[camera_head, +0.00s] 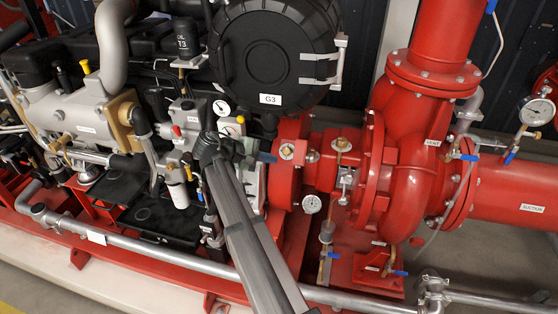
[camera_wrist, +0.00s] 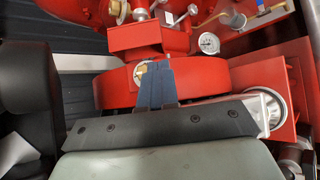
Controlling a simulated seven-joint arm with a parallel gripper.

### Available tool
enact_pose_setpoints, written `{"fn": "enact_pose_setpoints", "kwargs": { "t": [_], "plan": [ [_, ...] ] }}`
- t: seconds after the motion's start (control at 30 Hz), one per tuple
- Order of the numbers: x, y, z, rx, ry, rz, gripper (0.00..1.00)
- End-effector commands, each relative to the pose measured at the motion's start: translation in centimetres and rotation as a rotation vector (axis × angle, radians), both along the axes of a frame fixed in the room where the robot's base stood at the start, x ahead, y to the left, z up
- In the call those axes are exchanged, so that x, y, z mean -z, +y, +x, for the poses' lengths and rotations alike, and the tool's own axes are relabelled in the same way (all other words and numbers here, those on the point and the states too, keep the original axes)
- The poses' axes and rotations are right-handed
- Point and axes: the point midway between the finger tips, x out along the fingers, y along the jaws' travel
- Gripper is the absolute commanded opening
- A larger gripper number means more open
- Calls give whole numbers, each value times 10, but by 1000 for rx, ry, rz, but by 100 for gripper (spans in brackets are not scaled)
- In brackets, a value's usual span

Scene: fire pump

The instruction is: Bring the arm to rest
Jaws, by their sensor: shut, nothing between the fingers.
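My arm (camera_head: 245,230) reaches up from the bottom middle of the head view to a dark wrist joint beside the engine. My gripper (camera_head: 267,157) is at the left side of the red coupling housing (camera_head: 284,184), close to a brass fitting (camera_head: 287,151). In the wrist view, the dark blue-grey fingers of my gripper (camera_wrist: 155,68) are together with nothing between them. They overlap the red housing and partly cover the brass fitting in that view. I cannot tell whether they touch either one.
The red pump (camera_head: 408,180) stands to the right, with a pressure gauge (camera_head: 537,110) beyond it. The black round G3 cover (camera_head: 270,55) is above my gripper. The engine (camera_head: 85,115) fills the left. A grey pipe (camera_head: 150,242) runs along the front.

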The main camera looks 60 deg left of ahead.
Motion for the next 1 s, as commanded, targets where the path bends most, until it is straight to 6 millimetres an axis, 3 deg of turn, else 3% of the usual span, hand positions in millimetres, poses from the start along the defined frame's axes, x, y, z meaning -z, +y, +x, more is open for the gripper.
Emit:
{"fn": "enact_pose_setpoints", "kwargs": {
  "t": [0.3, 0.73, 0.87, 1.0],
  "plan": [
    [-19, 6, -35, -2, 0, 1, 0],
    [-22, 6, -39, 14, -3, 24, 0],
    [-22, 11, -39, 31, -9, 99, 0],
    [-9, 22, -46, 38, 61, 228, 0]
  ]
}}
